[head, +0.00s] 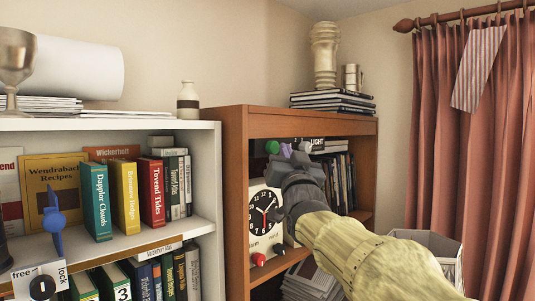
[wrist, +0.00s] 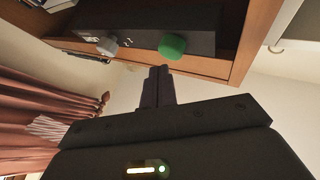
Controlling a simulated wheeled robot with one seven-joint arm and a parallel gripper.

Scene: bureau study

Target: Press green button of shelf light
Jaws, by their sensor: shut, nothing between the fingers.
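The shelf light is a dark box (wrist: 140,20) under the top board of the brown bookcase, seen in the wrist view. Its green button (wrist: 172,45) sticks out of the front, with a whitish button (wrist: 107,46) to its left. In the head view the green button (head: 272,147) is left of my fingertips and the whitish button (head: 305,146) right of them. My gripper (head: 286,149) is shut and empty, pointing at the light's front. In the wrist view its fingertips (wrist: 159,70) appear just below the green button; a small gap shows between them.
The brown bookcase (head: 235,125) holds a clock (head: 263,212) below the light and dark books (head: 341,180) to the right. A white bookcase (head: 208,165) with books stands at the left. A red curtain (head: 480,150) hangs at the right.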

